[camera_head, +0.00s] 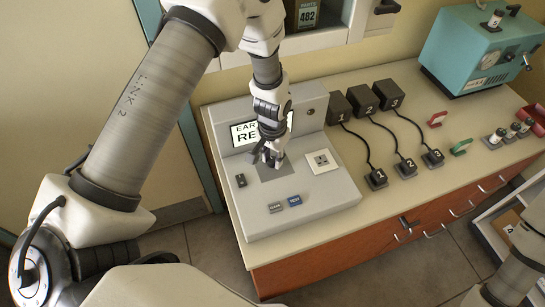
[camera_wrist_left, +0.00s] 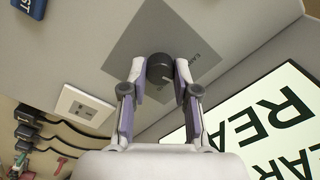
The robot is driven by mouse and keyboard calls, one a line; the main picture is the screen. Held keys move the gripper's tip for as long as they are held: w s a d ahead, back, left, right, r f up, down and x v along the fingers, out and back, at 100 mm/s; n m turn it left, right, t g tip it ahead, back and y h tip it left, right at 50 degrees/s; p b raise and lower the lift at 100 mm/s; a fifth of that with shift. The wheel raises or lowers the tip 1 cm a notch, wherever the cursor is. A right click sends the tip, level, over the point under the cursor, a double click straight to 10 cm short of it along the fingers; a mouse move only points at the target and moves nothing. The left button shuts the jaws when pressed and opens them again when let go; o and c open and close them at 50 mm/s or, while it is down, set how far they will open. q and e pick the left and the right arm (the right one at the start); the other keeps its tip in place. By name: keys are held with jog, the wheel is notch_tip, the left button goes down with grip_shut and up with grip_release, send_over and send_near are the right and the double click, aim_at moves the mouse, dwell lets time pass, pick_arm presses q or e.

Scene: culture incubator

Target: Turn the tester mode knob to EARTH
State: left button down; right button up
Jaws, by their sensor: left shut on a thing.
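The tester (camera_head: 300,217) is a grey box on the counter with a raised back panel. Its screen (camera_head: 243,133) is partly hidden by my left arm and shows "EAR..." above "RE...". In the left wrist view the screen (camera_wrist_left: 270,125) reads in part "EAR" and "REA". The black mode knob (camera_wrist_left: 160,68) has a pale pointer line and sits on a dark grey plate (camera_wrist_left: 190,25) with small lettering, mostly unreadable. My left gripper (camera_head: 268,160) points down at the plate, its fingers shut on the knob from both sides. My right gripper is out of view; part of my right arm shows at lower right.
A socket (camera_head: 322,161), a black switch (camera_head: 241,180), a grey button (camera_head: 275,207) and a blue TEST button (camera_head: 295,200) surround the plate. Numbered black adapters (camera_head: 362,100) with cords stand to the right. A teal machine (camera_head: 480,50) stands at the back right.

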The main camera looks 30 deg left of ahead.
aim_at(273, 160)
pick_arm(q)
jog(key=n, duration=0.5)
jog(key=shift+s+f+n, duration=0.15)
jog(key=shift+s+n, duration=0.05)
jog(key=shift+n, duration=0.2)
dwell(0.3)
jog(key=c, duration=0.9)
grip_release()
jog(key=shift+o, duration=0.2)
jog(key=shift+w, duration=0.15)
jog(key=shift+r, duration=0.45)
notch_tip(273, 160, up, 11)
